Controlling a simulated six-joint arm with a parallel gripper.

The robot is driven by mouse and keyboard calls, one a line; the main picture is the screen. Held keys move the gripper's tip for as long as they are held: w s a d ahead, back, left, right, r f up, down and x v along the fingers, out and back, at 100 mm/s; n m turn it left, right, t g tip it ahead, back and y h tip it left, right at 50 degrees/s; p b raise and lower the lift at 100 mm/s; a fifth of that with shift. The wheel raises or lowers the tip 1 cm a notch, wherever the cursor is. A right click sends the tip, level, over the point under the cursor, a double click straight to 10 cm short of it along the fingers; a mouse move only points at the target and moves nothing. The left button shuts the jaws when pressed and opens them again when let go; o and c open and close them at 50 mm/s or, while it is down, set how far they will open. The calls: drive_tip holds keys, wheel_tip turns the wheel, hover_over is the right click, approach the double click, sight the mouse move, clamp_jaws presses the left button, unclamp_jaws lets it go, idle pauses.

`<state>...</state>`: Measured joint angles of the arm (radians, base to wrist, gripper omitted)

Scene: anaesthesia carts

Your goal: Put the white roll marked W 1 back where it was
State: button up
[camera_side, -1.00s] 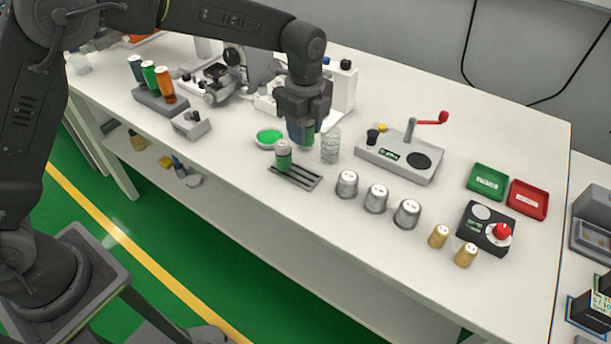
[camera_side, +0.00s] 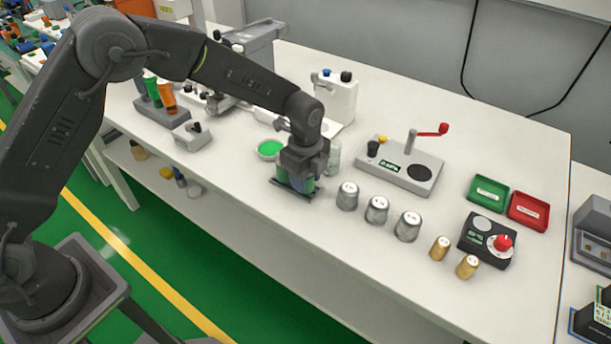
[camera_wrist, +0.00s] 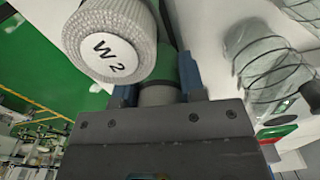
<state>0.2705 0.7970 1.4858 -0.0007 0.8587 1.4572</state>
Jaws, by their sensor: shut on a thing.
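My gripper (camera_side: 300,176) is low over the dark slotted rack (camera_side: 277,188) near the table's front edge. In the wrist view its blue fingers (camera_wrist: 158,90) are shut on a green-and-pale roll (camera_wrist: 159,95). Any mark on that roll is hidden. A ribbed white roll marked W 2 (camera_wrist: 110,50) stands close beside the held roll. In the side view a green-sided roll (camera_side: 282,177) shows at the gripper's left, mostly covered. I cannot tell whether the held roll touches the rack.
A clear ribbed glass (camera_side: 334,158) stands just right of my gripper. A bowl of green stuff (camera_side: 269,149) is behind left. Several metal pots (camera_side: 348,196) stand to the right. A grey device with a red-knobbed lever (camera_side: 400,165) is behind them.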

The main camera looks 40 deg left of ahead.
drive_tip(key=shift+f, duration=0.15)
drive_tip(key=o, duration=0.9)
